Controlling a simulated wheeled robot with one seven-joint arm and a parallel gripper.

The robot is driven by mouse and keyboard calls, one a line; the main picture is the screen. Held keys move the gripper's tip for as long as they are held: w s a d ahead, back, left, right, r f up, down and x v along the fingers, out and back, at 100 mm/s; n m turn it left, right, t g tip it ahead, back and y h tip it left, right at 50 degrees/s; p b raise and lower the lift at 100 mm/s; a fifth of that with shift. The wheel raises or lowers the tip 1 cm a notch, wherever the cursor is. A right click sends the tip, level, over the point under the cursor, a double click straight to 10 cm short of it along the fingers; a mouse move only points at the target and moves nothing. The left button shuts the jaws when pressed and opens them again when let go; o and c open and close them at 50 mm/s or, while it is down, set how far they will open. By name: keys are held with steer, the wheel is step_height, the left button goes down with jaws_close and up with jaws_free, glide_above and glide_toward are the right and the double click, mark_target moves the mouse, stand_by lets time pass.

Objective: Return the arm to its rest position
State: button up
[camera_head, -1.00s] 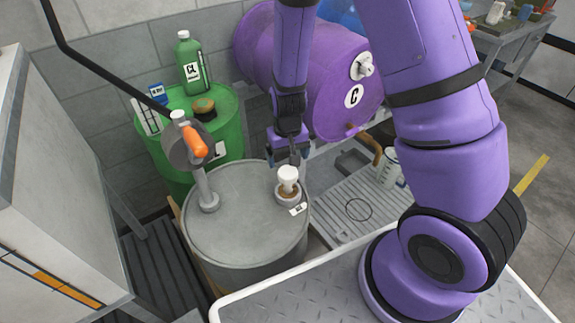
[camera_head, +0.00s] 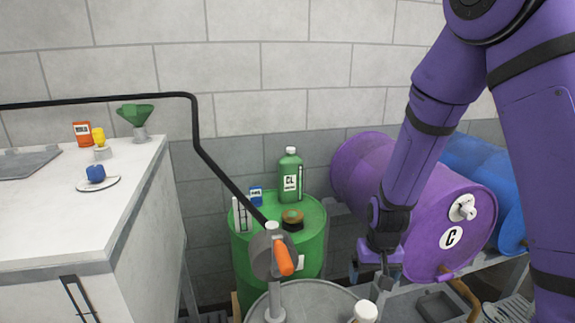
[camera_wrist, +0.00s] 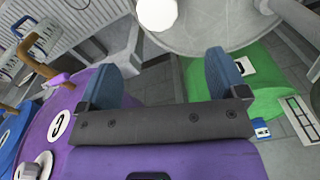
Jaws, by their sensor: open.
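My gripper (camera_head: 376,272) hangs from the purple arm in front of the purple drum (camera_head: 372,172), above and behind the grey drum. In the wrist view my gripper (camera_wrist: 166,72) shows its two blue fingers spread apart, with nothing between them. The grey drum (camera_head: 318,300) is at the bottom of the head view, and its grey top (camera_wrist: 205,30) shows beyond the fingers in the wrist view. A white cap (camera_head: 365,312) stands on it; this white cap (camera_wrist: 157,13) is also beyond the fingers, apart from them.
A hand pump with an orange handle (camera_head: 283,258) rises from the grey drum. A green drum (camera_head: 312,235) behind carries a green bottle (camera_head: 290,176). A blue drum (camera_head: 478,165) lies at right. A white cabinet (camera_head: 60,215) stands left, and a black pipe (camera_head: 196,130) crosses the wall.

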steer(key=s+d+r+t, duration=0.15)
steer(key=s+r, duration=0.25)
steer(key=r, duration=0.5)
steer(key=s+d+r+t, duration=0.15)
steer(key=s+r, duration=0.25)
steer(key=r, duration=0.5)
steer(key=s+d+r+t, duration=0.1)
steer(key=s+d+r, duration=0.15)
steer(key=r, duration=0.65)
steer(key=s+d+r+t, duration=0.1)
steer(key=s+r, duration=0.3)
steer(key=s, duration=0.6)
steer(key=shift+d+r+n, duration=0.15)
steer(key=shift+r+n, duration=0.15)
steer(key=shift+r, duration=0.05)
